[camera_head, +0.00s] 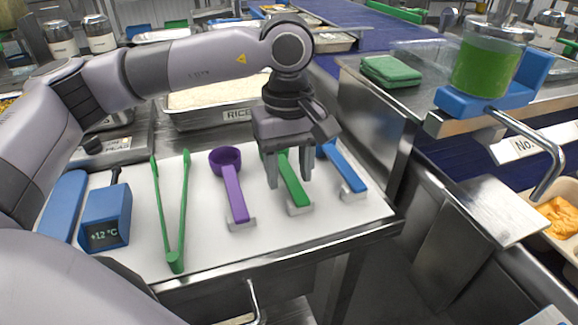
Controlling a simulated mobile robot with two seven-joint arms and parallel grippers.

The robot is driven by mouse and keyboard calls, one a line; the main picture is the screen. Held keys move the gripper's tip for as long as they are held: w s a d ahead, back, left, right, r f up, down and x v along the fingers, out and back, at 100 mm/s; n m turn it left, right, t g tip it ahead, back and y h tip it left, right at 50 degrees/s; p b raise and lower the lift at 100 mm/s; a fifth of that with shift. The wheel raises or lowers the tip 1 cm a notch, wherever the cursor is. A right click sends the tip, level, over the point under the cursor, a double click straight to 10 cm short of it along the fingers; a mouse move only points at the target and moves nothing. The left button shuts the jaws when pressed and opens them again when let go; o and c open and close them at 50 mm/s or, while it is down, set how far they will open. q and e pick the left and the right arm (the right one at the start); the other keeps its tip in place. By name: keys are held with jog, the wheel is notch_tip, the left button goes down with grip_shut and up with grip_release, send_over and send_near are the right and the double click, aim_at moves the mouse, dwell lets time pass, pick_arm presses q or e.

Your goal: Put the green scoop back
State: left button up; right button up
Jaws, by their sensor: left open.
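The green scoop (294,187) lies on the white mat, its handle end on a small light holder (299,208). It lies between the purple scoop (235,196) on the left and the blue scoop (345,172) on the right. My left gripper (289,183) points down over the green scoop, with its fingers apart and the handle showing between them. The gripper and arm hide the green scoop's cup end. I cannot tell whether the fingers touch the handle. My right gripper is out of view.
Green tongs (169,215) and a blue thermometer box (106,216) lie left on the white mat (205,252). A metal rice tray (200,118) stands behind. A steel counter with a folded green cloth (391,70) and a green-filled dispenser (486,62) is at right.

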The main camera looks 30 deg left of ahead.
aim_at(288, 173)
pick_arm(q)
notch_tip(288, 173, up, 12)
jog(key=p, duration=0.1)
jog(key=shift+w+a+r, duration=0.15)
dwell(0.6)
